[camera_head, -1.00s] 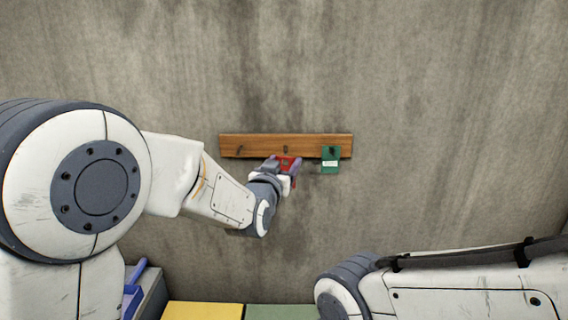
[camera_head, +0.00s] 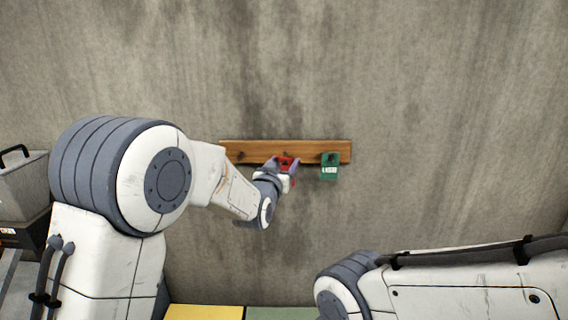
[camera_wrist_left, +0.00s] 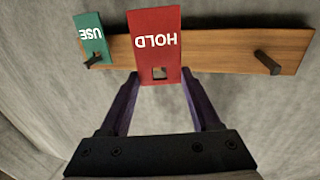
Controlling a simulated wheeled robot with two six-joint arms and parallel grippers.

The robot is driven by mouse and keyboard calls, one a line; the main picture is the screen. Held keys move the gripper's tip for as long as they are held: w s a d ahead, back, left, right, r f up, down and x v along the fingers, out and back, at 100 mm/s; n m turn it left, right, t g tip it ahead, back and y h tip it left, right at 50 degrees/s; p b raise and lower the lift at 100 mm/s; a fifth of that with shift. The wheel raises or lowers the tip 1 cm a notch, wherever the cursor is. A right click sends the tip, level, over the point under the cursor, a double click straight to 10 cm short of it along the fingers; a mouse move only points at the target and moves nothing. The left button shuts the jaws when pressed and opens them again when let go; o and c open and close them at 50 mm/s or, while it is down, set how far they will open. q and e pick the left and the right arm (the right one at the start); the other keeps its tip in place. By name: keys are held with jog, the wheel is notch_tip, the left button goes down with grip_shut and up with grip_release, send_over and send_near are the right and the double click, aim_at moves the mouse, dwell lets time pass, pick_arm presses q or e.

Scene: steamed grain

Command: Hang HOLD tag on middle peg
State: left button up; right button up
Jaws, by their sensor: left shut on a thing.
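The red HOLD tag (camera_head: 287,161) is held between the fingers of my left gripper (camera_head: 285,168), in front of the middle of the wooden peg rail (camera_head: 250,147). In the left wrist view the HOLD tag (camera_wrist_left: 155,25) appears upside down, with its square hole (camera_wrist_left: 159,73) between the fingertips of my left gripper (camera_wrist_left: 160,76). The middle peg is hidden behind the tag, so I cannot tell whether it is in the hole. The left peg (camera_wrist_left: 267,62) is bare. My right gripper is out of view.
A green USE tag (camera_head: 329,168) hangs on the right peg; it also shows in the left wrist view (camera_wrist_left: 91,35). The concrete wall around the rail is clear. Yellow (camera_head: 205,312) and green (camera_head: 280,313) surfaces lie below. A grey case (camera_head: 22,185) stands at far left.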

pick_arm(q)
jog(key=shift+w+p, duration=1.45)
jog(key=shift+w, duration=0.6)
jog(key=shift+w+f+b, duration=0.2)
jog(key=shift+f+b, duration=0.05)
jog(key=shift+b, duration=0.3)
jog(key=shift+w+f, duration=0.1)
jog(key=shift+w, duration=0.2)
jog(key=shift+b, duration=0.4)
jog(key=shift+w, duration=0.1)
jog(key=o, duration=1.4)
jog(key=shift+r, duration=0.2)
jog(key=shift+a, duration=0.1)
